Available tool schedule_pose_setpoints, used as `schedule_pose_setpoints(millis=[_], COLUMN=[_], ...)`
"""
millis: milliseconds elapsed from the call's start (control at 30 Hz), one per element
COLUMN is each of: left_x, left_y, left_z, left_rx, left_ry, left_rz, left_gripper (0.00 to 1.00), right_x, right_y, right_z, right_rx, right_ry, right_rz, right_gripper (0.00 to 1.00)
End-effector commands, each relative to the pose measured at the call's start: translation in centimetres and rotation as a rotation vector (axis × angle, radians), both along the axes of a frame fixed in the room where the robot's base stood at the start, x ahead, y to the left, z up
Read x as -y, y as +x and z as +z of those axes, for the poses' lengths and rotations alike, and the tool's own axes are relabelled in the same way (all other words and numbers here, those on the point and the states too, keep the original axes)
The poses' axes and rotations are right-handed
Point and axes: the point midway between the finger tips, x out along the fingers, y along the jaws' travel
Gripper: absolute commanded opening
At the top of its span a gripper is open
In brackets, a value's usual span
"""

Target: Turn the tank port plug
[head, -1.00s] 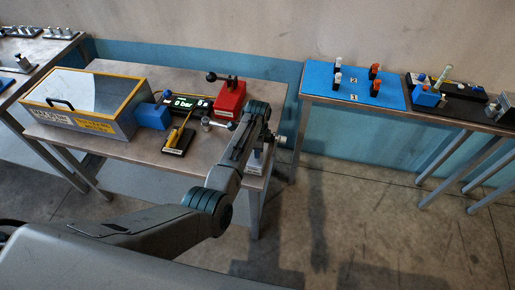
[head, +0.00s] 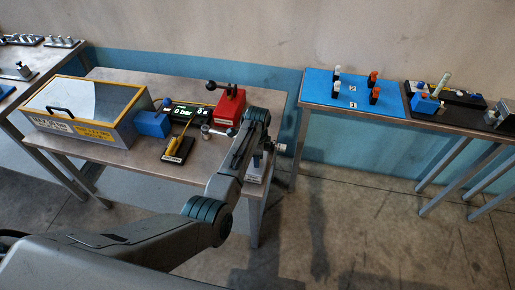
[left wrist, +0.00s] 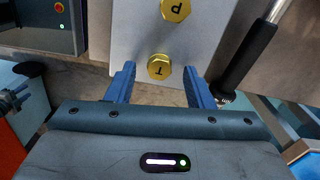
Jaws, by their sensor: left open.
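A pale metal block (left wrist: 200,45) shows in the left wrist view with two brass hex plugs. The plug marked P (left wrist: 176,10) is at the top edge, and the plug marked T (left wrist: 160,67) is lower. The letters appear upside down. My left gripper (left wrist: 159,70) is open, with one blue finger on each side of the T plug and a visible gap to it. In the head view the block (head: 257,168) is partly hidden behind my left arm, and the fingers are hard to make out. My right gripper does not show.
A rod with a black grip (left wrist: 247,55) slants close beside the right finger. A red box (head: 230,104) with a black lever, a display (head: 190,112) reading 0 bar and a yellow-framed case (head: 85,112) share the table. A blue mat (head: 325,92) lies on another table.

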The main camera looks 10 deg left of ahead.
Motion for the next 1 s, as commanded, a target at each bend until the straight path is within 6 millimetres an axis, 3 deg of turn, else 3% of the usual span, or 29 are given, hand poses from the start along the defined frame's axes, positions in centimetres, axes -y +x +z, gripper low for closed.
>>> schedule_pose_setpoints(millis=[500,700,1000], left_x=[0.1,0.1,0.1], left_y=[0.1,0.0,0.0], left_z=[8.8,10.1,10.2], left_rx=[0.004,0.002,0.001], left_ry=[-0.001,-0.001,-0.001], left_rz=[0.000,0.000,0.000], left_gripper=[0.48,0.48,0.48], right_x=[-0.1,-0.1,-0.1], right_y=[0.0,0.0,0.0], right_z=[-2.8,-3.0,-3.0], right_rx=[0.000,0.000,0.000], right_ry=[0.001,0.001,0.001], right_rz=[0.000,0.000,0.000], right_gripper=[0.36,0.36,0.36])
